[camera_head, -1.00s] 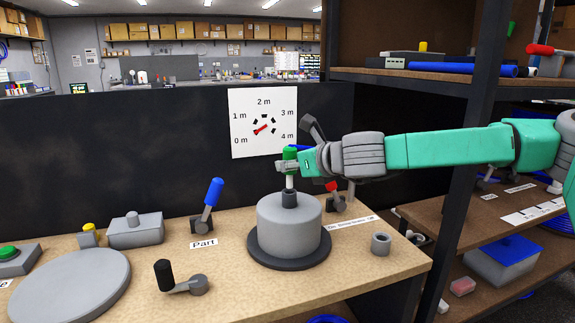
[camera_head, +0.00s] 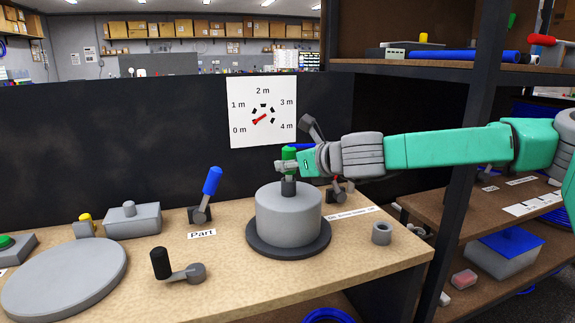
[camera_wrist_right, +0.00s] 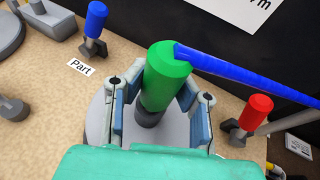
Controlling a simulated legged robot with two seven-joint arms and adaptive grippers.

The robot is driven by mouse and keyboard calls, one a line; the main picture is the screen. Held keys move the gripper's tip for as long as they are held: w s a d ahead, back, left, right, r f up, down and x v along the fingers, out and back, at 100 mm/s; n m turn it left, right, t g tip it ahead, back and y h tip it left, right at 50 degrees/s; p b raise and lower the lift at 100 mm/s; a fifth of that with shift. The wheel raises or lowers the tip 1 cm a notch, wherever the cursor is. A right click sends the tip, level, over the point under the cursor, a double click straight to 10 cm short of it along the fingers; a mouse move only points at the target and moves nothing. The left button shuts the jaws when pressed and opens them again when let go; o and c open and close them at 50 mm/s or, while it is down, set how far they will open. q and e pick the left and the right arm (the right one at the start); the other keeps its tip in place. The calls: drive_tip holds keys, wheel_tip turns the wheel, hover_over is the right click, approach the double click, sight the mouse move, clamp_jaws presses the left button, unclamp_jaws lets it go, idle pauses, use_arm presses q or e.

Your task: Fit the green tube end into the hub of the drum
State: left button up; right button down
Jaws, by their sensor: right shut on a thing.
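The grey drum (camera_head: 288,218) stands on a dark round base on the bench, with a dark hub (camera_head: 289,187) upright at its top centre. My right gripper (camera_head: 288,167) is directly above the hub, shut on the green tube end (camera_head: 289,153). In the right wrist view the green tube end (camera_wrist_right: 168,72) stands between the two fingers (camera_wrist_right: 160,115), with the blue tube (camera_wrist_right: 250,75) running off its top to the right. Its lower end meets the hub (camera_wrist_right: 148,116); how deep it sits in it is hidden. My left gripper is not in view.
A blue-handled lever (camera_head: 210,188), a black-handled crank (camera_head: 178,268) and a grey ring (camera_head: 381,233) stand around the drum. A red-handled lever (camera_wrist_right: 252,115) is close right of the gripper. A dial panel (camera_head: 262,112) hangs behind. Bench front is clear.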

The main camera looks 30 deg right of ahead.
drive_tip(key=shift+f+b, duration=0.8)
drive_tip(key=shift+f, duration=0.1)
drive_tip(key=c, duration=1.3)
unclamp_jaws()
drive_tip(key=shift+v, duration=5.95)
drive_tip(key=shift+f, duration=0.1)
